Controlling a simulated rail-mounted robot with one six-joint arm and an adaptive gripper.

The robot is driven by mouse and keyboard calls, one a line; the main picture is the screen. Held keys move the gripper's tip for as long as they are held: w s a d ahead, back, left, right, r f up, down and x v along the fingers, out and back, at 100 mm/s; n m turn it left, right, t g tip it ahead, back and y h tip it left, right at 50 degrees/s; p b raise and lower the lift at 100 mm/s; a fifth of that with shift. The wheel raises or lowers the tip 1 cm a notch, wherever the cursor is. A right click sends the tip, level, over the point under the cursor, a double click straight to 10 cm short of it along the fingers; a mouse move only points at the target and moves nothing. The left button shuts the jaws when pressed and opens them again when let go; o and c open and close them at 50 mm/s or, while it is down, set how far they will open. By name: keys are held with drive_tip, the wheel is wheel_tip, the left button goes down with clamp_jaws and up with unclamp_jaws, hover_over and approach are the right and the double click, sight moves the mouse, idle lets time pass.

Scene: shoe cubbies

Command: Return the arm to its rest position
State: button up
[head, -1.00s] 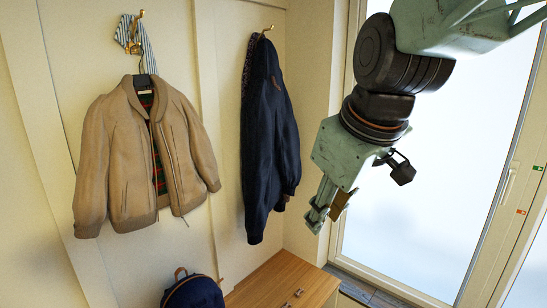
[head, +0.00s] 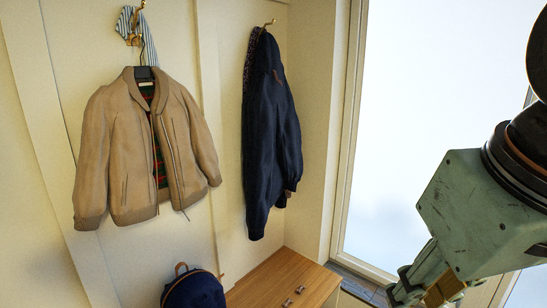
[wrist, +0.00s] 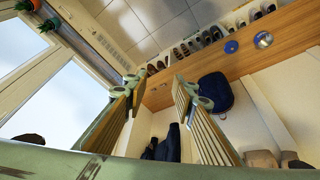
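My gripper (head: 420,290) is at the lower right of the head view, in front of the window and partly cut off with the arm by the picture's edge. In the wrist view my gripper (wrist: 160,86) has its two fingers spread wide apart. Nothing is held between them. The pale green wrist housing (head: 480,215) fills much of the right side of the head view. The gripper is well to the right of the hanging jackets and touches nothing that I can see.
A tan jacket (head: 190,140) and a navy jacket (head: 270,140) hang on wall hooks. A glazed door (head: 420,120) stands behind the arm.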

drive_tip(key=shift+m, duration=0.7)
drive_tip(key=shift+s+d+f, duration=0.2)
drive_tip(key=shift+s+f, duration=0.05)
drive_tip(key=shift+s, duration=0.5)
drive_tip(key=shift+s+d+f, duration=0.2)
drive_tip(key=shift+s, duration=0.5)
drive_tip(key=shift+s+d+f, duration=0.2)
drive_tip(key=shift+s+f, duration=0.05)
drive_tip(key=shift+s, duration=0.5)
